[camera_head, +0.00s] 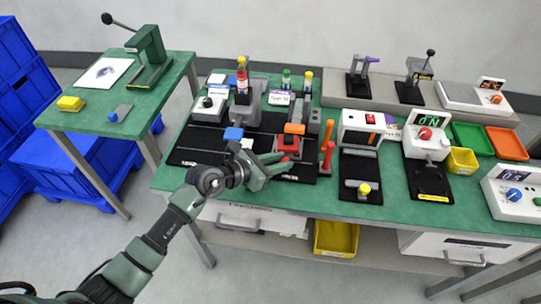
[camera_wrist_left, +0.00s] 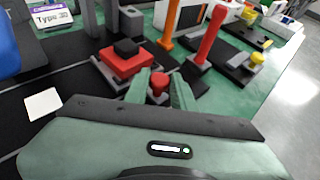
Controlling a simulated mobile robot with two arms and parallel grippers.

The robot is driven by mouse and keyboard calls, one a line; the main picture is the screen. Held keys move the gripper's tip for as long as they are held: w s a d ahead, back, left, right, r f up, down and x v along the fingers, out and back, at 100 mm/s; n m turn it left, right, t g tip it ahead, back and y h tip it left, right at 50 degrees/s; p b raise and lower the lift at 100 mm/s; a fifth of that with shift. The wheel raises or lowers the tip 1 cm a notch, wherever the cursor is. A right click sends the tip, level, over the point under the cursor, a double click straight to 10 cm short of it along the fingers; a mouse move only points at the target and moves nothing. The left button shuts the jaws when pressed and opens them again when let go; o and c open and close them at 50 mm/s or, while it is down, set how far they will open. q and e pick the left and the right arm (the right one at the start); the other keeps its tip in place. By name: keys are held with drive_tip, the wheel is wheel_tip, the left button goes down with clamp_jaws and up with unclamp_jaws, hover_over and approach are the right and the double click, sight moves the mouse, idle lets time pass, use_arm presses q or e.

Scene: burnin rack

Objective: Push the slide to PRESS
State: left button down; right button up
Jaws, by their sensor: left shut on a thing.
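My left gripper (camera_head: 277,163) reaches in over the black mat from the front of the green bench. In the left wrist view its two green fingers (camera_wrist_left: 164,88) are closed on a small red knob (camera_wrist_left: 159,80). The knob stands just in front of a red block with a black top (camera_wrist_left: 125,58), which sits on a grey and black base. The red block also shows in the head view (camera_head: 288,145), just beyond the fingertips. The fingers largely hide the knob's base and track. I cannot read a PRESS mark. My right gripper is in neither view.
Orange (camera_head: 328,127) and red (camera_head: 327,157) upright posts stand close to the right of the gripper. A black fixture with a yellow knob (camera_head: 364,189) is further right. A white card (camera_wrist_left: 43,103) lies on the mat at left. A taller red-topped station (camera_head: 242,85) stands behind.

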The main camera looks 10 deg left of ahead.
use_arm(q)
drive_tip(key=shift+d+r, duration=0.1)
drive_tip(key=shift+d, duration=0.8)
drive_tip(key=shift+s+d, duration=0.1)
drive_tip(key=shift+d, duration=0.1)
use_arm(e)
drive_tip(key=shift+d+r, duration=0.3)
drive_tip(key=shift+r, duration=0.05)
use_arm(q)
drive_tip(key=c, duration=1.2)
unclamp_jaws()
drive_tip(key=shift+d, duration=0.1)
drive_tip(key=shift+c, duration=0.2)
drive_tip(key=shift+d, duration=0.1)
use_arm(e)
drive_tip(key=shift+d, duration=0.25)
